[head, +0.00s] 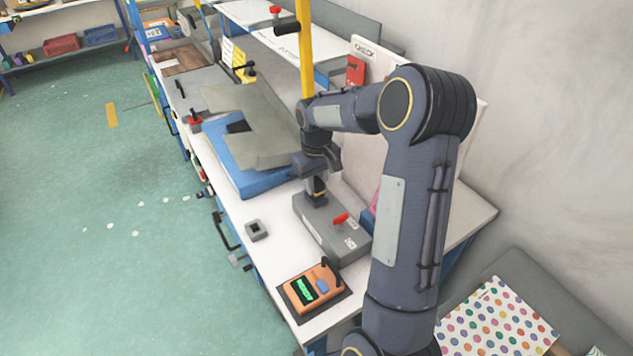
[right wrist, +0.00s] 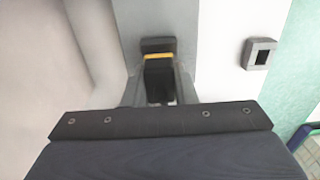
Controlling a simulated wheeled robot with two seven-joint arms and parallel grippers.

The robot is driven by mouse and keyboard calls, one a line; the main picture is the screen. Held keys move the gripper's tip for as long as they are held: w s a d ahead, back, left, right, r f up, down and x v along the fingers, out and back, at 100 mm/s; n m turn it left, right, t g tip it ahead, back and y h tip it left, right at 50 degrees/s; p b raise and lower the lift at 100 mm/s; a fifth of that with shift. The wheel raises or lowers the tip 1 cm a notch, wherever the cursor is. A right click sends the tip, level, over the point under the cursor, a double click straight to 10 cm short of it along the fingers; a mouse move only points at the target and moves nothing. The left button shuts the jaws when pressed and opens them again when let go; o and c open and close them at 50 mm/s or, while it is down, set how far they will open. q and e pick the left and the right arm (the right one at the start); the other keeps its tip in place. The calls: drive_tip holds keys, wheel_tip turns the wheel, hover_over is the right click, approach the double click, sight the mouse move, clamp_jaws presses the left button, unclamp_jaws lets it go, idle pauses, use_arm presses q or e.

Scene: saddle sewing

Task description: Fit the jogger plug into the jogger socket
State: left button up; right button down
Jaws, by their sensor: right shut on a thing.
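My right gripper (head: 317,178) points down over the left end of a grey box (head: 322,225). It is shut on a black plug (right wrist: 158,78) with a yellow band, which shows between the fingers in the right wrist view. In the head view the plug (head: 319,193) is upright, its lower end at the box top. I cannot tell whether it is seated in anything there. A small grey square block with a dark square opening (head: 256,231) lies left of the box, apart from the plug. It also shows at upper right in the wrist view (right wrist: 259,54). My left gripper is out of view.
The box has a red switch (head: 340,219). An orange device with a green screen (head: 313,289) lies on a dark mat near the table's front end. A blue tray with grey sheets (head: 225,165) lies behind. White tabletop is clear around the small block.

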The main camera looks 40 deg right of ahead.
drive_tip(key=shift+f, duration=0.2)
drive_tip(key=c, duration=1.1)
unclamp_jaws()
wheel_tip(320, 180, up, 8)
drive_tip(key=shift+f+b, duration=0.25)
drive_tip(key=shift+b, duration=0.25)
drive_tip(key=shift+r, duration=0.15)
